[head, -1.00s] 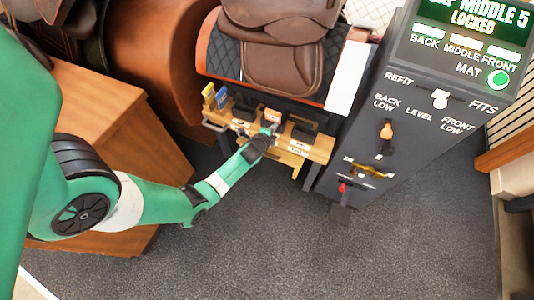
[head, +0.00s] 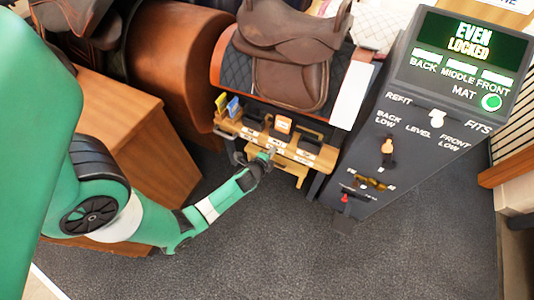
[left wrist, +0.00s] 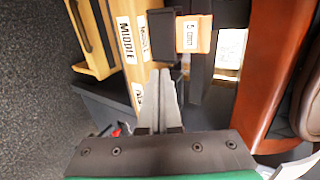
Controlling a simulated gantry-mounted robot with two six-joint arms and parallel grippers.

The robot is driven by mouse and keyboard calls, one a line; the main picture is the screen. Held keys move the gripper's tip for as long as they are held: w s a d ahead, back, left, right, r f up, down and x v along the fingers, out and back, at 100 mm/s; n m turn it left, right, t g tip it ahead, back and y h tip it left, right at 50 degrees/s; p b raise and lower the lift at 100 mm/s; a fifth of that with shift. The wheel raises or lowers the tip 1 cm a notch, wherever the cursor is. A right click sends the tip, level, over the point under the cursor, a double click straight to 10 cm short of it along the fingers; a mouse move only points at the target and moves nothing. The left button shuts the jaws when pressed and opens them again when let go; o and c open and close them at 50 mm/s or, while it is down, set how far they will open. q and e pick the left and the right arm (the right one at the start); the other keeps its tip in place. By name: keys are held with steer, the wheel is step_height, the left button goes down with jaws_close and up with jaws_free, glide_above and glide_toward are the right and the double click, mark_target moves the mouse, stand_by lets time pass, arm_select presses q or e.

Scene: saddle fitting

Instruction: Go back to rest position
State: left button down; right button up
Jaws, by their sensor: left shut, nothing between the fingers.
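My left gripper (head: 268,153) is in front of the wooden shim rack (head: 222,133), at the end of my green arm. In the left wrist view its two fingers (left wrist: 160,74) are together with nothing between them. Their tips are close to the rack's labelled edge, below a black slot; I cannot tell whether they touch it. An orange tag (head: 283,124) stands in the rack; it also shows in the left wrist view (left wrist: 194,34), beside the black slot. My right gripper is not in view.
A brown saddle (head: 290,60) sits on a dark quilted pad above the rack. The grey control panel (head: 400,150) on the right has a screen (head: 465,45) reading "EVEN LOCKED". A wooden cabinet (head: 130,120) is at left. The carpet (head: 300,245) in front is clear.

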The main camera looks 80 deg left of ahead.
arm_select(q)
steer(key=p+v, duration=0.1)
steer(key=v, duration=0.3)
steer(key=shift+r, duration=0.2)
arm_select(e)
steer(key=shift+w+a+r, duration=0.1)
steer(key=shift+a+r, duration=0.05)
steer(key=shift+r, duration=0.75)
